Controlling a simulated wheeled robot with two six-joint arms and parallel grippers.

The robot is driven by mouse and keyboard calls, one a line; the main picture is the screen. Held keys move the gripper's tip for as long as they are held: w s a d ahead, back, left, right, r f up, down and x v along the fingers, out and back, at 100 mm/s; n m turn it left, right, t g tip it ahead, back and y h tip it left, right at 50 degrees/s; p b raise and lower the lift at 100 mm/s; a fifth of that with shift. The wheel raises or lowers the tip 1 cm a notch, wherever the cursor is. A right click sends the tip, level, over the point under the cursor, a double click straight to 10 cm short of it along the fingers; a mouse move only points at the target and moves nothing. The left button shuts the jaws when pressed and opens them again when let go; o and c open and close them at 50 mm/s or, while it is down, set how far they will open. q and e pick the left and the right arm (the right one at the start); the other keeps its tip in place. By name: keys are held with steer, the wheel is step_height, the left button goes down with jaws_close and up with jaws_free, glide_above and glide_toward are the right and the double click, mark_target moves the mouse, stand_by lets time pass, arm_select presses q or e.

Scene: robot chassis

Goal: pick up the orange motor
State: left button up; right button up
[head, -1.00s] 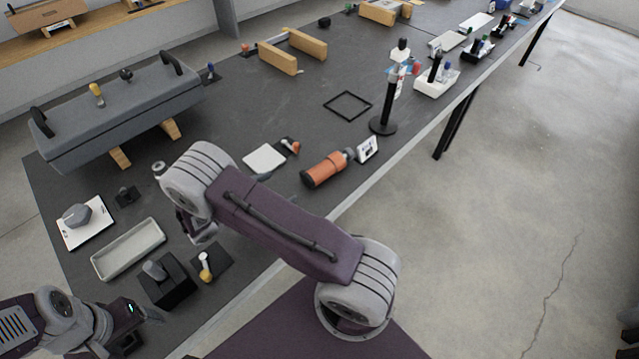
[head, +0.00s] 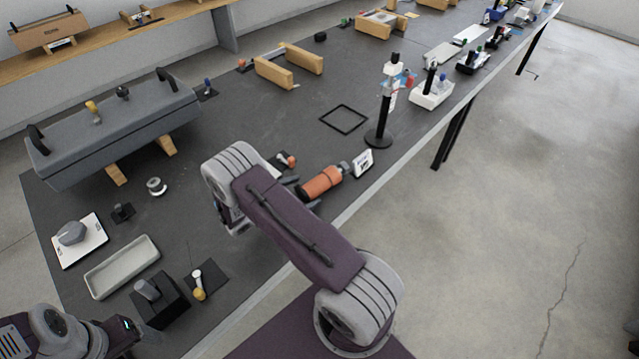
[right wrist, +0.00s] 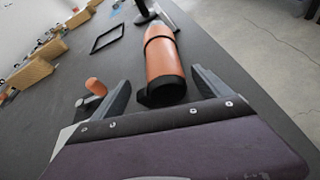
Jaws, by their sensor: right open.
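The orange motor (head: 322,182), a cylinder with black bands and a grey end, lies on its side on the dark table near the front edge. In the right wrist view the motor (right wrist: 165,62) shows its black end towards me, lying ahead of and between the two fingers. My right gripper (right wrist: 163,98) is open with nothing held; whether the fingers reach alongside the motor is unclear. In the head view my right arm mostly hides that gripper. My left arm is at the bottom left corner, and its gripper (head: 122,338) shows too little to tell its state.
A small white sign (head: 362,163) and a black stand (head: 379,138) are beyond the motor. A small orange-tipped part (head: 287,160) lies to its left. A black square frame (head: 344,119) lies farther back. A grey tray (head: 122,267) is at the left.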

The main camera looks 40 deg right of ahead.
steer(key=shift+d+f, duration=0.15)
steer(key=shift+d, duration=0.2)
steer(key=shift+a, duration=0.1)
jaws_close()
step_height(320, 180, up, 5)
steer(key=shift+f, duration=0.2)
steer(key=s+d+r, duration=0.6)
steer(key=s+d, duration=0.2)
steer(key=shift+s+r, duration=0.3)
